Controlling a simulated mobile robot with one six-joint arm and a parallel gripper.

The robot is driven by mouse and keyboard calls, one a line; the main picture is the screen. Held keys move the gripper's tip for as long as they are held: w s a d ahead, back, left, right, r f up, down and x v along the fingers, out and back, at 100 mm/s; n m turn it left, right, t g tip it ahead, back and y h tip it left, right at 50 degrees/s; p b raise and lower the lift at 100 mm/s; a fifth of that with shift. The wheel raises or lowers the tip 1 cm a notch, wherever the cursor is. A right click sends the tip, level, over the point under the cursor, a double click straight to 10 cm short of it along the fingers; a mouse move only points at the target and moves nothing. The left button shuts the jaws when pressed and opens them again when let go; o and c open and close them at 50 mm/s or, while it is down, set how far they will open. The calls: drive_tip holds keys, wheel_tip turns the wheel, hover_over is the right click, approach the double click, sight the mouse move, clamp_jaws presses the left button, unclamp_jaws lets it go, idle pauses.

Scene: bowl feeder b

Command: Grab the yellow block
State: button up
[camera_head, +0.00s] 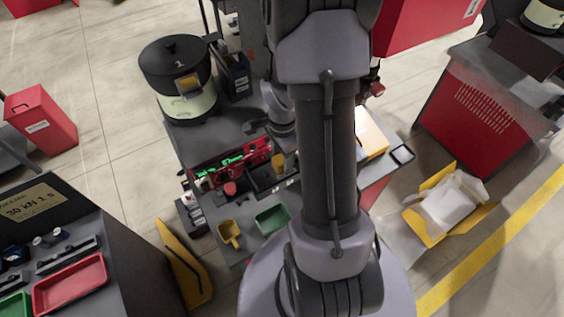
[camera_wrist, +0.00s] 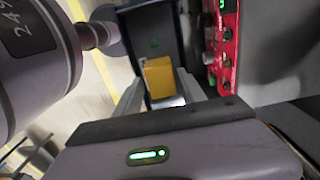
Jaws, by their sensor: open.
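The yellow block (camera_wrist: 160,76) is in the wrist view, in a dark open-topped holder (camera_wrist: 150,28). A small yellow piece (camera_head: 278,160) beside the red panel in the head view looks like the same block. My gripper (camera_wrist: 158,84) is open, with one pale finger on each side of the block in the wrist view. I cannot tell whether the fingers touch it. The block's lower part is hidden. In the head view my arm covers much of the bench, and my fingers are not clear.
A red control panel (camera_head: 230,163) with green lights lies close to the block; it also shows in the wrist view (camera_wrist: 226,45). A bowl feeder (camera_head: 187,100) stands behind left.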

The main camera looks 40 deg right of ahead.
wheel_tip(320, 180, down, 2)
drive_tip(key=shift+w+f, duration=0.15)
drive_tip(key=shift+c, duration=1.4)
clamp_jaws()
